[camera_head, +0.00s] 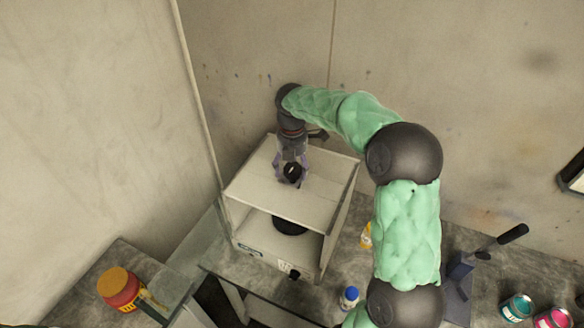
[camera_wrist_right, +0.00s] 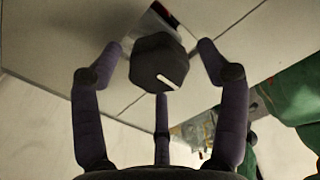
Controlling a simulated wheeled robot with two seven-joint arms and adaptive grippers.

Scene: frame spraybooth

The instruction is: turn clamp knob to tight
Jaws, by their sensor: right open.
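The clamp knob (camera_head: 292,173) is black with a white pointer line and sits at the top of a pale box-shaped booth (camera_head: 256,192). In the right wrist view the knob (camera_wrist_right: 157,62) fills the middle, its white line slanting down to the right. My right gripper (camera_head: 290,163) is directly above the knob, pointing down. Its purple fingers (camera_wrist_right: 160,60) are open, one on each side of the knob and one below it in the picture, with visible gaps at both sides. The knob's base is partly hidden. My left gripper is not in view.
A black disc (camera_head: 289,226) lies inside the booth, and a small black knob (camera_head: 294,274) is at its lower front. A red jar (camera_head: 119,288) stands at left. A blue-capped bottle (camera_head: 349,298), a lever tool (camera_head: 461,272) and paint cans (camera_head: 517,307) stand to the right.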

